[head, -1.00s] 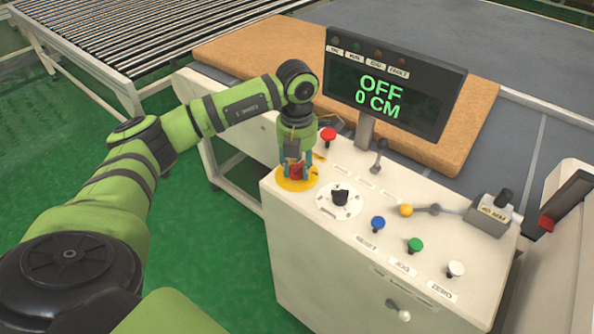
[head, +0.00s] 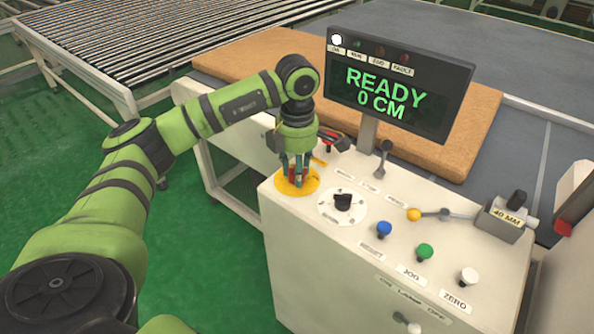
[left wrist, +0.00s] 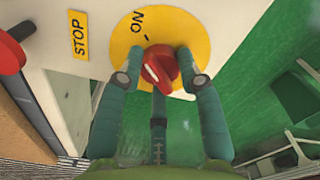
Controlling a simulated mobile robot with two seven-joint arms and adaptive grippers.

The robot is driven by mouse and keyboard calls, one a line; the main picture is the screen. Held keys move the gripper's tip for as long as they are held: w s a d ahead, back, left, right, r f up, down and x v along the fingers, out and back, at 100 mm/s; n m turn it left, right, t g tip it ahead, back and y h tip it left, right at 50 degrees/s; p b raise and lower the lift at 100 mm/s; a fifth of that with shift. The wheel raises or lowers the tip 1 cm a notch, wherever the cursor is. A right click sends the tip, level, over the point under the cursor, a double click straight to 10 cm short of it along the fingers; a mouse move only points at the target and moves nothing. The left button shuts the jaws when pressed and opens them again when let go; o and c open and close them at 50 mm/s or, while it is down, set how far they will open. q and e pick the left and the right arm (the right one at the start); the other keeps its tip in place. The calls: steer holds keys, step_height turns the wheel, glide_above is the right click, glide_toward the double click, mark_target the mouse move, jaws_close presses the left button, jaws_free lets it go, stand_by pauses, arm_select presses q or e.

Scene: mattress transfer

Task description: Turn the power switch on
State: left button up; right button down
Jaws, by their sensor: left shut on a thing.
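The red power switch (left wrist: 160,68) sits on a round yellow plate (left wrist: 125,45) marked ON, at the left end of the white control console. In the head view the yellow plate (head: 297,190) shows beneath my gripper, which mostly hides the red knob. My left gripper (left wrist: 162,75) is shut on the red knob, with a finger on either side. It also shows in the head view (head: 296,178). The display (head: 392,85) reads READY and 0 CM, and a white lamp (head: 337,40) is lit on its top strip. My right gripper is not in view.
The console (head: 300,245) carries a black dial (head: 343,202), a yellow-knobbed lever (head: 414,215), and blue (head: 384,229), green (head: 425,251) and white (head: 469,276) buttons. A red knob near a STOP label (left wrist: 78,35) is beside the switch. A tan mattress (head: 230,60) lies behind.

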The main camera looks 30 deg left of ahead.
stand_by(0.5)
arm_select(q)
steer(key=o, duration=1.2)
steer(key=shift+c, duration=0.2)
step_height(320, 180, up, 12)
